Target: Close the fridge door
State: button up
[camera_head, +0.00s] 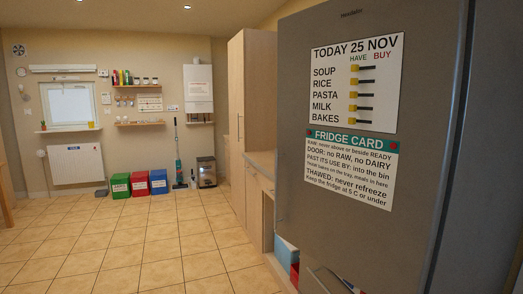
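The fridge door (420,235) is a tall grey panel filling the right half of the head view. It carries a white shopping board (336,60) with yellow sliders and a fridge card (350,170) with a green heading. Its face is turned toward me at a slant. A darker grey-blue upright surface (493,150) stands beyond its right edge. I cannot tell from this view how wide the door stands open. The inside of the fridge is hidden. My gripper is not in view.
Tall wooden cabinets (260,85) and a counter (262,159) stand left of the door. Blue and red items (286,252) show low beside its left edge. Green, red and blue bins (139,184) stand at the far wall. The tiled floor (125,250) at left is clear.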

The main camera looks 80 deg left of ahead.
aim_at(364, 200)
jog(key=u, duration=1.95)
jog(key=i+j+u, duration=0.1)
